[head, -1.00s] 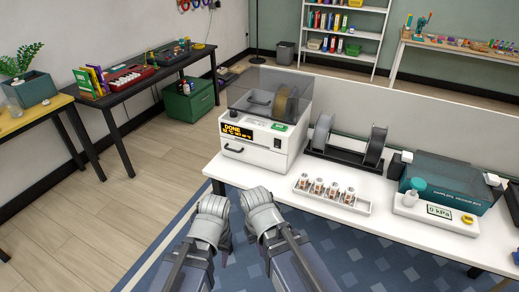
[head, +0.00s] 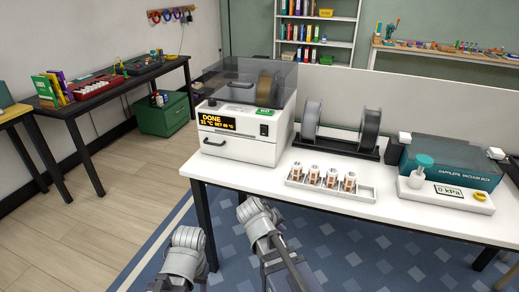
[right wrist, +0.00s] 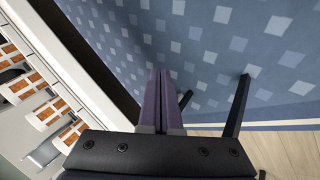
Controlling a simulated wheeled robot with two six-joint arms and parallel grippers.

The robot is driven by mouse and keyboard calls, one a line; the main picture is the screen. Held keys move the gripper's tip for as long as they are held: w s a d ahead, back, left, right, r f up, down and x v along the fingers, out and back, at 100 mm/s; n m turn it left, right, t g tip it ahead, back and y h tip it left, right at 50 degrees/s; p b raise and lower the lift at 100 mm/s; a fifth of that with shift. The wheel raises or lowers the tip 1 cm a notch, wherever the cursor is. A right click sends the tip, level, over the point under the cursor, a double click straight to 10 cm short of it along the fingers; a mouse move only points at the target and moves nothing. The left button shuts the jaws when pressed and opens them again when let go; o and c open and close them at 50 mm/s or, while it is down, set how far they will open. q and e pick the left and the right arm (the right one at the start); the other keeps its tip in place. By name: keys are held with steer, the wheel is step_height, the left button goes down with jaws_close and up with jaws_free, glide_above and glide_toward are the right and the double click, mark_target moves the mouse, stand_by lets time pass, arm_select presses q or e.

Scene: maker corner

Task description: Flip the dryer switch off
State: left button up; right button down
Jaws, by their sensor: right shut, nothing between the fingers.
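The dryer (head: 240,140) is a white box with a smoky clear lid on the left end of the white table. Its front display (head: 217,122) reads DONE. A small black switch (head: 264,130) sits right of the display, below a green label; I cannot tell its position. A spool shows under the lid. My right gripper's fingers (right wrist: 160,85) are shut and empty in the right wrist view, over the blue carpet beside the table edge, apart from the dryer. In the head view both my arms are low in front of the table; the left fingers do not show.
A teal vacuum box (head: 470,174) and soap-like bottle (head: 421,171) are at right. Carpet (head: 345,250) in front is clear.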

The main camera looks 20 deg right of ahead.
mark_target(264, 129)
steer(key=w+r+n+t+h, duration=0.45)
steer(key=w+r, duration=0.35)
steer(key=r, duration=0.2)
steer(key=w+a+r+n+t, duration=0.4)
steer(key=a+r+t, duration=0.3)
steer(key=r, duration=0.3)
steer(key=shift+a+n, duration=0.45)
steer(key=shift+t, duration=0.25)
steer(key=p+x, duration=0.1)
steer(key=x, duration=1.3)
steer(key=shift+d+r+p, duration=0.15)
steer(key=shift+r+p, duration=0.05)
steer(key=shift+p, duration=0.1)
